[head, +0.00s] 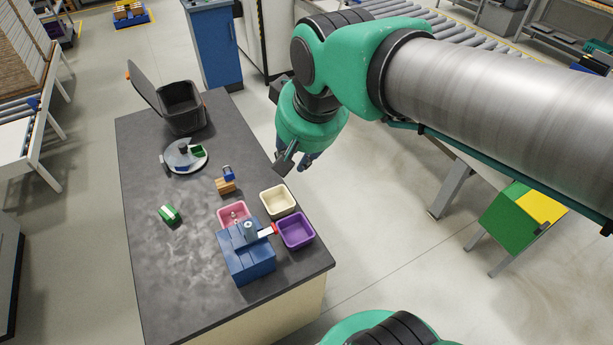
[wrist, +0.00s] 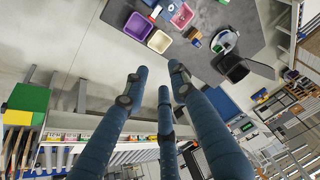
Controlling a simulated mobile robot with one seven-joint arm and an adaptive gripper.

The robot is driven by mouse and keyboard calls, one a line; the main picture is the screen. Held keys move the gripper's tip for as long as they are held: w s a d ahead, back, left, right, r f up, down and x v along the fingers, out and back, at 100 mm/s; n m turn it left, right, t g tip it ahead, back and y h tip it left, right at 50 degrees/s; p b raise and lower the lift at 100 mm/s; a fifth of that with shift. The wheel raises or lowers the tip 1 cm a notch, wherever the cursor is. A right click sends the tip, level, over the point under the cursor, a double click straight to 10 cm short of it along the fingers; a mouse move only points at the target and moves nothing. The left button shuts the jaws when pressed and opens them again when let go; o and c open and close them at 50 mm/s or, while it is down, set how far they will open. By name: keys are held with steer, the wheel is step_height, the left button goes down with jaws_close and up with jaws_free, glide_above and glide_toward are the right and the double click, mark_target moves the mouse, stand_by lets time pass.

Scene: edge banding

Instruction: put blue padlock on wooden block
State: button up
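The blue padlock (head: 228,173) shows at the back upper edge of the small wooden block (head: 225,186), near the middle of the dark table. It looks in contact with the block, but I cannot tell whether it rests on top or stands just behind. Both show small in the wrist view, the wooden block (wrist: 192,33) close to the blue padlock (wrist: 196,42). My gripper (head: 294,161) hangs beyond the table's right edge, to the right of both. In the wrist view my gripper (wrist: 157,83) has its fingers spread, with nothing between them.
Pink (head: 233,212), cream (head: 278,201) and purple (head: 296,231) bins and a blue machine (head: 248,258) stand at the table's near right. A round plate (head: 186,160) with items and an open black bin (head: 183,112) are farther back. A green-white piece (head: 169,215) lies left; nearby tabletop is clear.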

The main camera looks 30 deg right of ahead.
steer(key=s+f+n, duration=0.1)
steer(key=s+f, duration=0.1)
steer(key=s, duration=0.5)
steer(key=shift+s+d+f+n+t, duration=0.15)
steer(key=shift+s+f+n+t, duration=0.15)
steer(key=shift+s, duration=0.1)
step_height(320, 180, down, 11)
steer(key=b, duration=1.1)
steer(key=shift+r, duration=0.15)
stand_by(0.4)
